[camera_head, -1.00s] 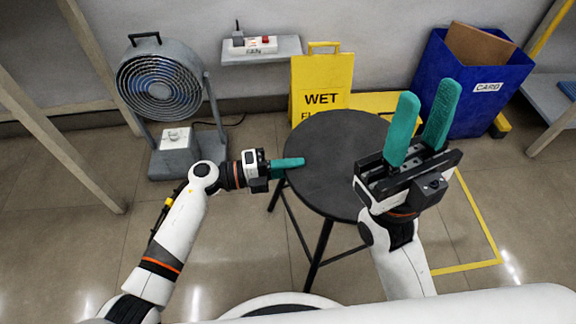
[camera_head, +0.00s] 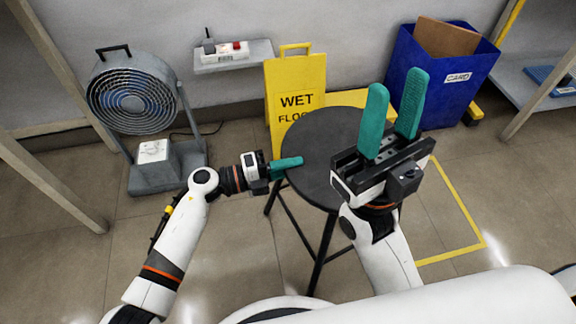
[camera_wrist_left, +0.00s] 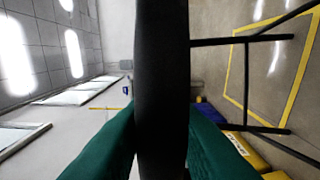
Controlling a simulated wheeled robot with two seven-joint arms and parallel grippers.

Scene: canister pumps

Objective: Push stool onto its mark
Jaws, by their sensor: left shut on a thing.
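The stool has a round black seat (camera_head: 325,145) and thin black legs, and stands upright. The mark is a yellow outline (camera_head: 462,205) on the floor, to the right of the stool in the head view. Part of it is hidden behind my right arm and the stool. It also shows in the left wrist view (camera_wrist_left: 246,75), beyond the stool legs. My left gripper (camera_head: 300,162) is shut on the seat's left rim, with green fingers on either side of the black seat edge (camera_wrist_left: 162,90). My right gripper (camera_head: 397,82) is open and empty, raised over the seat's right side.
A yellow wet floor sign (camera_head: 296,85) stands close behind the stool. A blue card bin (camera_head: 430,80) is behind to the right. A grey fan (camera_head: 133,100) stands at the left, and a shelf unit (camera_head: 525,75) at the far right. The floor inside the mark's visible part is clear.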

